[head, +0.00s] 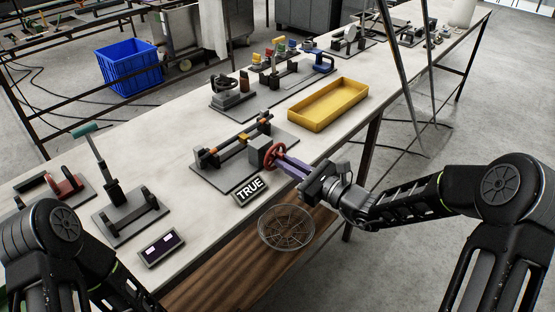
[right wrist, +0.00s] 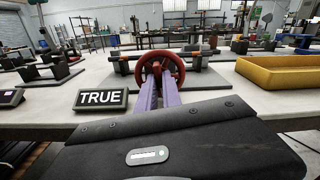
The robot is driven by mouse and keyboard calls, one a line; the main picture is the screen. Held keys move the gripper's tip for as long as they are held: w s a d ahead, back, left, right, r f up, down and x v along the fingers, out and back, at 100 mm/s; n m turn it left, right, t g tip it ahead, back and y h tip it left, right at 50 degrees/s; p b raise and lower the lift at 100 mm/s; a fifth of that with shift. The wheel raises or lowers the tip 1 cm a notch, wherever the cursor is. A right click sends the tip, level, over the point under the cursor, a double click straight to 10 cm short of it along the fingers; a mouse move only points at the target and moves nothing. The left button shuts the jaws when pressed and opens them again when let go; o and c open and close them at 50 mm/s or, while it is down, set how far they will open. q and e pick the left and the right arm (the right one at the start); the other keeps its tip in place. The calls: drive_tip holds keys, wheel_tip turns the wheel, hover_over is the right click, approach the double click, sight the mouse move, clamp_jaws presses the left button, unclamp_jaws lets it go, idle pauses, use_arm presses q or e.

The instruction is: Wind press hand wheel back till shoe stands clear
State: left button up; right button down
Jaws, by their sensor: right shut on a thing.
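The press (head: 240,150) stands on a grey base plate on the bench, with a rod lying across its supports and orange parts on it. Its red hand wheel (head: 274,155) faces the front edge of the bench. My right gripper (head: 283,162), with long purple fingers, reaches in from the right and is shut on the wheel. In the right wrist view the fingers meet the lower part of the wheel (right wrist: 174,66). The gap between shoe and rod is too small to make out. My left arm shows at the lower left; its gripper is out of view.
A sign reading TRUE (head: 249,190) stands just left of the wheel. A yellow tray (head: 328,104) lies right of the press. A lever fixture (head: 112,195) and a small display box (head: 161,247) are to the left. A wire basket (head: 286,227) is below the bench edge.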

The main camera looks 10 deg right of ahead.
drive_tip(key=shift+s+d+n+b, duration=0.15)
drive_tip(key=shift+n+b, duration=0.35)
drive_tip(key=shift+b, duration=0.3)
drive_tip(key=shift+s+d+r+n+b, duration=0.15)
drive_tip(key=shift+s+n+b, duration=0.05)
drive_tip(key=shift+n+b, duration=0.2)
drive_tip(key=shift+d+n+b, duration=0.1)
drive_tip(key=shift+n+b, duration=0.2)
drive_tip(key=shift+b, duration=0.4)
drive_tip(key=shift+s+d+r+n+b, duration=0.15)
drive_tip(key=shift+s+n+b, duration=0.25)
drive_tip(key=shift+n+b, duration=0.5)
